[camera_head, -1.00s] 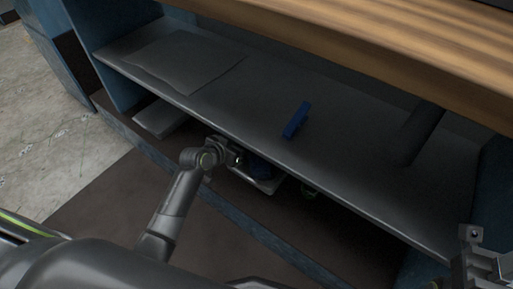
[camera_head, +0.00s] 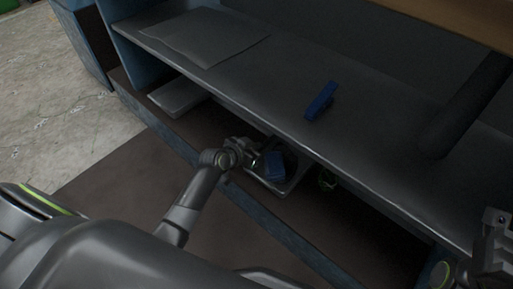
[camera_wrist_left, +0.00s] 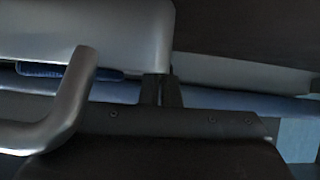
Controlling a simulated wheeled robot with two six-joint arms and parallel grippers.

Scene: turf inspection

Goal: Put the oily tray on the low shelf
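The grey tray (camera_head: 293,185) shows in the head view below the front edge of a grey shelf (camera_head: 270,90), partly hidden by it. A blue item lies in the tray. My left gripper (camera_head: 250,155) is at the tray's left end. In the left wrist view the gripper's dark fingers (camera_wrist_left: 161,90) are close together at the edge of the pale tray wall (camera_wrist_left: 90,30), and seem shut on it. A curved grey bar stands left of the fingers. My right gripper (camera_head: 494,235) is partly in view at the lower right; its fingertips are unclear.
A blue clamp-like thing (camera_head: 320,101) and a flat grey sheet (camera_head: 205,37) lie on the grey shelf. A blue rail (camera_head: 270,220) runs along the floor in front. A wooden top overhangs the shelf.

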